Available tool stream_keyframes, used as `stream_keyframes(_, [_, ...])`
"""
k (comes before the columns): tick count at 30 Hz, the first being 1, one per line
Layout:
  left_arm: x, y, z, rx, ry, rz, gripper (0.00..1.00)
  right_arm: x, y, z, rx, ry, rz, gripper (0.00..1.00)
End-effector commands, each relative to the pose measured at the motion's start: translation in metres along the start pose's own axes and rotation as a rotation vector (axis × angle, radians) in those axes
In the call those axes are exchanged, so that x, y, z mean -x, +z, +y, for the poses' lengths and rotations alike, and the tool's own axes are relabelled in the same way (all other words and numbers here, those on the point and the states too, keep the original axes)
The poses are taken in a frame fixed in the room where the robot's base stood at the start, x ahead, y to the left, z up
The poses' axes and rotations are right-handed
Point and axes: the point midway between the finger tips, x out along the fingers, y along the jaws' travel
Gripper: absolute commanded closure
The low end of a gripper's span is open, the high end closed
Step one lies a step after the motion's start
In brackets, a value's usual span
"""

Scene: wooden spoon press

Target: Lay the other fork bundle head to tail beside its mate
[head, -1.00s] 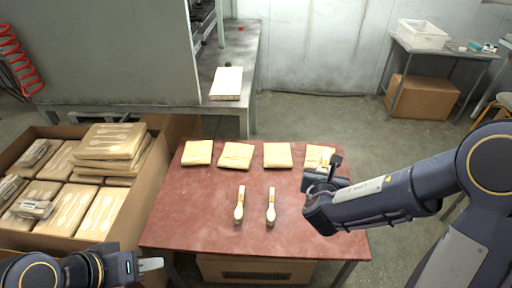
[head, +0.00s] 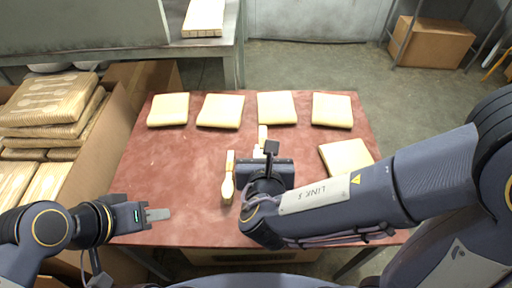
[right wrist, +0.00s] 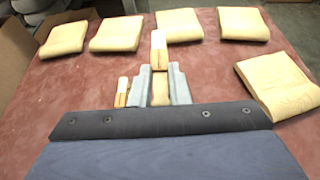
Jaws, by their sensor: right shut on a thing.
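Two slim pale wooden bundles with orange bands lie side by side on the red table (head: 160,165). The left bundle (head: 228,180) lies free, its rounded head towards me and its handle away; part of it shows in the right wrist view (right wrist: 122,92). My right gripper (head: 268,158) is shut on the right bundle (head: 262,133). In the right wrist view, the right bundle (right wrist: 158,45) stands out between the two grey fingers, handle end away; its near end is hidden by the gripper. My left gripper (head: 158,214) is over the table's front left edge, apart from both bundles; its finger gap is unclear.
Several tan packages, such as this one (head: 221,110), line the table's back. Another package (head: 345,157) lies at the right, near my right arm. An open carton (head: 105,125) of packages stands at the left. The table's left middle is clear.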

Motion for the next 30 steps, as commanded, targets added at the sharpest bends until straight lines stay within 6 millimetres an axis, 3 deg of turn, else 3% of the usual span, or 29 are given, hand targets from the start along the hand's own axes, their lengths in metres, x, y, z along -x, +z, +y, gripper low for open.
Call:
stream_keyframes(11, [-0.02, 0.01, -0.009, 0.0, 0.0, 0.0, 0.64, -0.099, -0.007, -0.001, -0.001, -0.006, 0.003, 1.0])
stream_keyframes(15, [-0.029, 0.015, -0.013, 0.0, 0.0, 0.0, 0.64, -0.128, -0.025, -0.001, 0.002, -0.005, 0.003, 1.0])
stream_keyframes(26, [-0.036, 0.018, -0.017, 0.0, 0.0, 0.0, 0.64, -0.157, -0.039, 0.0, 0.001, -0.002, 0.001, 1.0])
stream_keyframes(30, [-0.043, 0.022, -0.02, 0.0, 0.0, 0.0, 0.64, -0.169, -0.059, 0.0, 0.003, -0.003, 0.003, 1.0])
